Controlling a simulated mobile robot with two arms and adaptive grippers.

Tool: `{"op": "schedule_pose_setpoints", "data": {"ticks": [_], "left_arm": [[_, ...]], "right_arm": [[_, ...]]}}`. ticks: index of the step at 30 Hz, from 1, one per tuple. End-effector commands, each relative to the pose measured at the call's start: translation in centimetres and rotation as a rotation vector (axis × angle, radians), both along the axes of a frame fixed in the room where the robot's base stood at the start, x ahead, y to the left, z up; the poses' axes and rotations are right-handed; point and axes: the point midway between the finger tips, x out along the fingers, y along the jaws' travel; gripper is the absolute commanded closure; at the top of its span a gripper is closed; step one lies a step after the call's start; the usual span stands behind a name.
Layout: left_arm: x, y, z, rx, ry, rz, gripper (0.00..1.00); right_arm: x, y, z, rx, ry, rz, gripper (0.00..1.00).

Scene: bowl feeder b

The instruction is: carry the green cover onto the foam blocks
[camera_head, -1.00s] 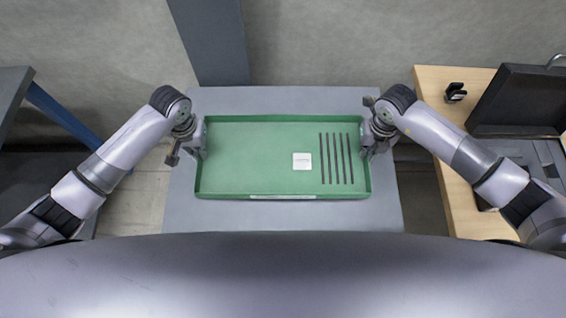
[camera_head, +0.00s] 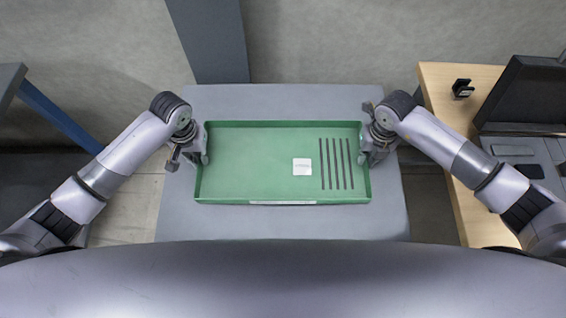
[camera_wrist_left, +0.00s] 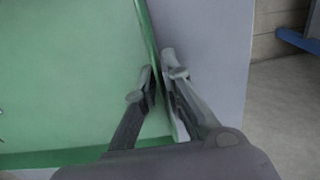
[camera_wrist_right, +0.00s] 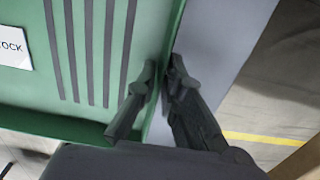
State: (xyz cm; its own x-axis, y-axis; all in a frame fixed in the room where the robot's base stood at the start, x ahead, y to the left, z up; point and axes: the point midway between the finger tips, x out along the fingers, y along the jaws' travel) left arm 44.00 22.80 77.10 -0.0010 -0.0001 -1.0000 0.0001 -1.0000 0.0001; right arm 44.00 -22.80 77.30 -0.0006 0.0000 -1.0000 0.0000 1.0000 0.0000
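The green cover (camera_head: 240,165) is a shallow, rimmed, tray-like piece over the grey table in the head view. It has dark slots and a white label towards its right. My left gripper (camera_head: 197,158) is at its left edge; in the left wrist view the fingers (camera_wrist_left: 160,85) are closed about the cover's wall (camera_wrist_left: 146,35). My right gripper (camera_head: 371,157) is at the right edge; in the right wrist view its fingers (camera_wrist_right: 164,78) pinch the opposite wall (camera_wrist_right: 174,25). No foam blocks show; whatever lies under the cover is hidden.
The grey table (camera_head: 290,222) shows bare around the cover. At the right stands a wooden table (camera_head: 445,85) with an open black case (camera_head: 520,95) and a small black item (camera_head: 462,88). A dark post (camera_head: 208,40) stands behind the grey table.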

Motion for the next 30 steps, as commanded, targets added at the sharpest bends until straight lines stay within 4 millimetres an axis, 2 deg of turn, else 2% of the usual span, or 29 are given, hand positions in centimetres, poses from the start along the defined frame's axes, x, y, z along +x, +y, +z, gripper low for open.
{"op": "schedule_pose_setpoints", "data": {"ticks": [6, 17, 20, 30], "left_arm": [[0.0, 0.0, 0.0, 0.0, 0.0, 0.0, 0.75], [0.1, 0.0, 0.6, -0.001, -0.002, 0.0, 0.75], [0.1, 0.0, 1.9, -0.001, -0.003, -0.001, 0.75], [0.1, 0.0, 8.9, -0.001, -0.004, -0.001, 0.75]], "right_arm": [[0.0, 0.0, 0.0, 0.0, 0.0, 0.0, 0.75], [0.0, 0.0, 0.0, 0.0, 0.0, 0.0, 0.75], [0.0, 0.0, 0.0, 0.0, 0.0, 0.0, 0.75], [0.0, 0.0, 0.0, 0.0, 0.0, 0.0, 0.75]]}}
